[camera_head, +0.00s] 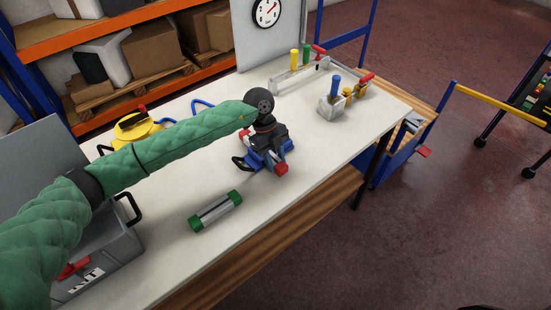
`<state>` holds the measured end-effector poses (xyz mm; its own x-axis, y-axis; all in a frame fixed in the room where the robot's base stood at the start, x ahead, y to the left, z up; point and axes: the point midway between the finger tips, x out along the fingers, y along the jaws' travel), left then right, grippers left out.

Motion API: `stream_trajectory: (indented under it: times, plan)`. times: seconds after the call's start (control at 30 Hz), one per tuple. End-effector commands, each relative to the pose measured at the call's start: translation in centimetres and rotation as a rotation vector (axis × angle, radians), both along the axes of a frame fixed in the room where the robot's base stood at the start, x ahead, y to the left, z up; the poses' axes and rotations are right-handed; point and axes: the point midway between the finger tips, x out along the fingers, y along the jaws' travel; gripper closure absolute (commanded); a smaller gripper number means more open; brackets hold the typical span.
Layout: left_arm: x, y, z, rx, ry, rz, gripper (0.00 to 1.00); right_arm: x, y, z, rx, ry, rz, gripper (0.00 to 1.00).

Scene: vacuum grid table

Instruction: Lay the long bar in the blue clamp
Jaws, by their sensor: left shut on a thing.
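My left gripper (268,143), at the end of the green-sleeved arm, points down over the blue clamp (256,160). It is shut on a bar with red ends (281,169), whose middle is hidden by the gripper. The bar is at the clamp, but I cannot tell whether it rests in it or is held just above. The clamp stands on the white table and has a black handle at its left. Another bar, grey with green ends (215,210), lies on the table nearer the front. My right gripper is not in view.
The white table (170,255) is clear around the green-ended bar. A grey case (95,255) stands at the front left. A yellow round thing (136,126) lies behind my left arm. A block with coloured pegs (333,103) and a grey frame (290,78) stand at the back right.

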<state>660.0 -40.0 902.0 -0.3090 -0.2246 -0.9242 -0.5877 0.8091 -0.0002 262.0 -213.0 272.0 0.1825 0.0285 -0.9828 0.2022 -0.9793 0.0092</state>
Motion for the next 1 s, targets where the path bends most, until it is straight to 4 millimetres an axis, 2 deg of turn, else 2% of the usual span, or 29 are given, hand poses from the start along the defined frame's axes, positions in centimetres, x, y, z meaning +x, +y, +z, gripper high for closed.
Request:
stream_trajectory:
  times: [0.43, 0.47, 0.57, 1.0]
  plan:
    - [0.0, -0.03, -0.33, 0.0, 0.0, -0.001, 0.96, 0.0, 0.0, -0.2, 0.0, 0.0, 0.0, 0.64]
    - [0.0, -0.03, -0.33, 0.0, 0.0, -0.001, 0.64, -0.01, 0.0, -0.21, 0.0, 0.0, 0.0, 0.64]
    - [0.0, -0.03, -0.33, 0.0, 0.0, -0.001, 0.44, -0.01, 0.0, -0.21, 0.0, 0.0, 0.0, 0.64]
    - [0.18, 0.12, 0.25, 0.0, 0.0, 0.0, 0.42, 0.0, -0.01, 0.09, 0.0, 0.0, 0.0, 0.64]
